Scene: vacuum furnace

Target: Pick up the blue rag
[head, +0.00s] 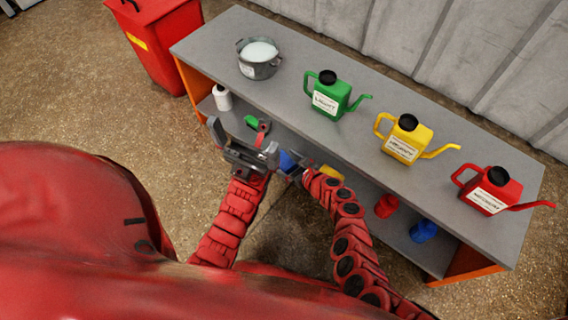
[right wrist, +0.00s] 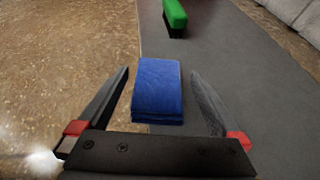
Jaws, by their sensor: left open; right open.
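The blue rag (right wrist: 157,88) is a folded block on the grey lower shelf, at the shelf's edge. In the right wrist view it lies between the two spread fingers of my right gripper (right wrist: 160,74), with gaps on both sides. In the head view only a small part of the rag (head: 286,160) shows, between my two grippers. My right gripper (head: 296,172) is open and beside it. My left gripper (head: 243,142) is open and empty, to the left of the rag, in front of the shelf.
A green brush (right wrist: 175,14) lies on the lower shelf beyond the rag. The bench top (head: 300,55) above holds a pot (head: 259,66) and green (head: 328,97), yellow (head: 408,142) and red (head: 490,190) cans. A red bin (head: 160,45) stands at the left.

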